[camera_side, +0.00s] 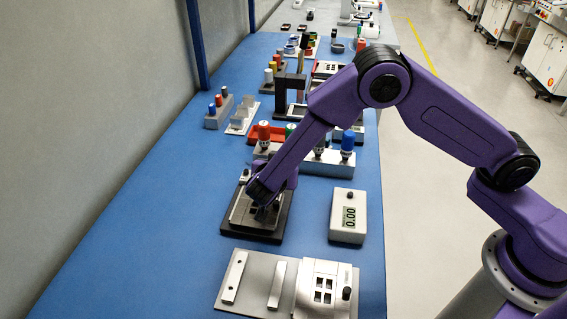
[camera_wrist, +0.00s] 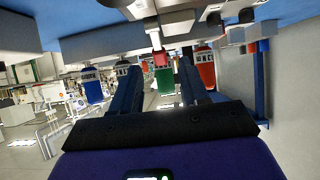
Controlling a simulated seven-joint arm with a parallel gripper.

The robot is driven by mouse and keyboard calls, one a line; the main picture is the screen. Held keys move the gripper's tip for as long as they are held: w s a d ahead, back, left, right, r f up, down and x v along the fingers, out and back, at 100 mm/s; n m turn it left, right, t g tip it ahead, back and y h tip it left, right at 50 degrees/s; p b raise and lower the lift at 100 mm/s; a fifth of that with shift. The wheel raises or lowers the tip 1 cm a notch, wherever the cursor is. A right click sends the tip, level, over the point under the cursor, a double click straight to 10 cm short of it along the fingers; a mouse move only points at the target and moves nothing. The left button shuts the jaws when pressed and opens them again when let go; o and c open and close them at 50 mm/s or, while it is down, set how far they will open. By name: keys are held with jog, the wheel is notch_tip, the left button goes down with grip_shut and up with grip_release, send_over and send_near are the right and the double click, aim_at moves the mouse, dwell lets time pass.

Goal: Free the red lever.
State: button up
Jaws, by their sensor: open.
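My gripper (camera_side: 262,211) is low over a black-based metal fixture (camera_side: 238,226) near the middle of the blue table. In the wrist view its two dark fingers (camera_wrist: 157,68) stand apart, with a gap between them. A small red piece (camera_wrist: 159,58), which looks like the red lever, shows in that gap below a pale post. I cannot tell whether either finger touches it. In the side view the lever cannot be made out, as my gripper and wrist cover that part of the fixture.
Behind the fixture stands a grey rack (camera_side: 318,164) with red (camera_side: 263,131), green and blue (camera_side: 348,141) capped tools. A grey plate with metal bars (camera_side: 256,281) lies in front. The table's left front is clear.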

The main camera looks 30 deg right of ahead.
jog(key=v, duration=1.4)
jog(key=shift+s+a, duration=0.1)
jog(key=shift+a, duration=0.05)
jog(key=w+d+r+g+y, duration=0.8)
jog(key=w+d+r, duration=0.1)
jog(key=w+d, duration=0.35)
notch_tip(320, 180, down, 17)
jog(key=shift+r, duration=0.1)
grip_shut()
